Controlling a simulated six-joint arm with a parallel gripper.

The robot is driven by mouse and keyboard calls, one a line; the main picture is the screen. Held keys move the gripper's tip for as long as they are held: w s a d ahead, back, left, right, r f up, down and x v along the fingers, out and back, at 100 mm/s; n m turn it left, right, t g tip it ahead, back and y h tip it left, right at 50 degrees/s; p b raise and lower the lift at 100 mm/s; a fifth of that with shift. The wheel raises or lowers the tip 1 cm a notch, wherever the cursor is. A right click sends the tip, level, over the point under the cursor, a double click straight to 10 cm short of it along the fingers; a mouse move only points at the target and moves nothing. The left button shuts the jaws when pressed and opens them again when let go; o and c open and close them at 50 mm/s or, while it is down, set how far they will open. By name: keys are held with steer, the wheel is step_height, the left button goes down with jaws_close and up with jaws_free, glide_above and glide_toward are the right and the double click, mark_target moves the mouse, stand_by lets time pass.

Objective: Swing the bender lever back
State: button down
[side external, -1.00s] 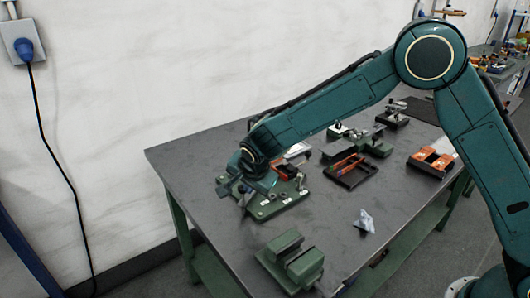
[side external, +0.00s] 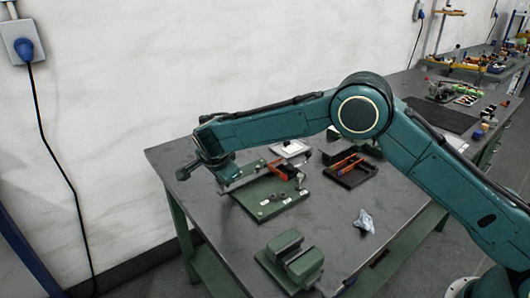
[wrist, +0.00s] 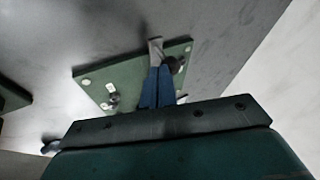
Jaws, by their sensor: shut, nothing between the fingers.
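The bender is a green plate (side external: 262,208) on the table, with pegs and pale round marks. It also shows in the wrist view (wrist: 130,80). A thin silver bar (side external: 246,181), seemingly its lever, runs along the plate's upper left side, with an orange-red part (side external: 281,172) past its right end. My gripper (side external: 227,181) is at the plate's left end, near the bar's left end. In the wrist view its blue fingers (wrist: 156,75) are together and empty, over the plate's edge beside a dark knob (wrist: 174,65). I cannot tell whether the fingertips touch the bar.
A green vise-like block (side external: 291,259) stands near the front edge. Crumpled foil (side external: 364,222) lies to the right. A black tray (side external: 351,171) with orange items is behind. The middle of the table (side external: 320,215) is clear.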

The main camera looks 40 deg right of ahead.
steer(key=shift+w, duration=0.5)
steer(key=shift+a+r, duration=0.1)
stand_by(0.4)
steer(key=s+f+v, duration=0.1)
steer(key=s+v, duration=0.1)
steer(key=v, duration=1.1)
steer(key=shift+a, duration=0.3)
steer(key=shift+f, duration=0.1)
